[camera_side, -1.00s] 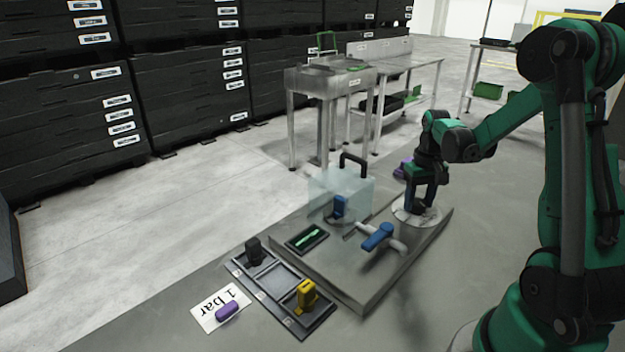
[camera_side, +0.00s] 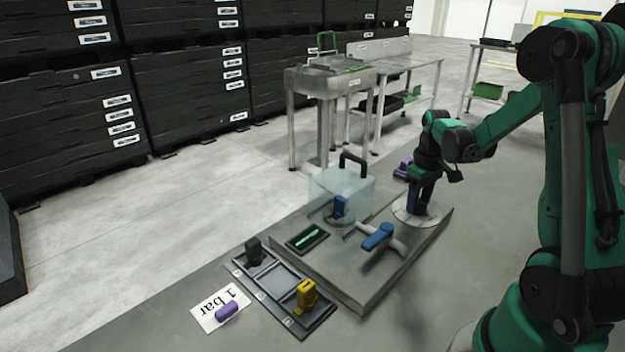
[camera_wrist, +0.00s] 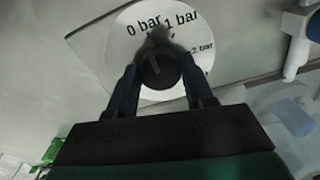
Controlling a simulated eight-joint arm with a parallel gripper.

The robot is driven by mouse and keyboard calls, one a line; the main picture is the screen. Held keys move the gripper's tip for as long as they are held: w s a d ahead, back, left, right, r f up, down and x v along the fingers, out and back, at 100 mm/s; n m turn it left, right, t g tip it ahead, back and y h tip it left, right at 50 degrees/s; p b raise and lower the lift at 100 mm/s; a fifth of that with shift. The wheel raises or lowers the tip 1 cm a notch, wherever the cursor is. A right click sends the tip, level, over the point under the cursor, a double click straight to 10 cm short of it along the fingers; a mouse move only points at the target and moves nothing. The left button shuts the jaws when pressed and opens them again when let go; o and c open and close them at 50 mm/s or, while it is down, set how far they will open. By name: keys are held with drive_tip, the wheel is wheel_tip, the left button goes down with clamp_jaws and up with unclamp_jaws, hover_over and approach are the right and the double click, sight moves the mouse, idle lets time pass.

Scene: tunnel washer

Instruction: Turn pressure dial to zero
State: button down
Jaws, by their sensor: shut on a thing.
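The pressure dial is a round white plate (camera_side: 425,220) on the right part of the grey base plate. In the wrist view the white dial plate (camera_wrist: 120,45) has printed labels reading 0 bar, 1 bar and 2 bar. A dark round knob (camera_wrist: 158,70) sits at its centre with a light line on top. Its narrow dark tip lies near the gap between 0 bar and 1 bar; the exact reading is blurred. My gripper (camera_side: 414,208) points down over the dial. In the wrist view my gripper (camera_wrist: 159,74) is shut on the knob, one finger on each side.
A blue-handled valve (camera_side: 378,236) and a clear box with a black handle (camera_side: 354,165) stand close by on the base plate. A tray (camera_side: 275,283) holds black and yellow parts. Purple object (camera_side: 402,167) lies behind.

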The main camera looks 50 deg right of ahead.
drive_tip(key=shift+c, duration=1.7)
unclamp_jaws()
drive_tip(key=shift+r, duration=2.8)
drive_tip(key=shift+a, duration=0.1)
drive_tip(key=a+r+n+t, duration=0.1)
drive_tip(key=a+r+t, duration=0.1)
drive_tip(key=a, duration=0.9)
drive_tip(key=w+a+r+n+t, duration=0.1)
drive_tip(key=a+t, duration=0.4)
drive_tip(key=a, duration=0.6)
drive_tip(key=shift+a+r, duration=0.15)
drive_tip(key=shift+r, duration=0.65)
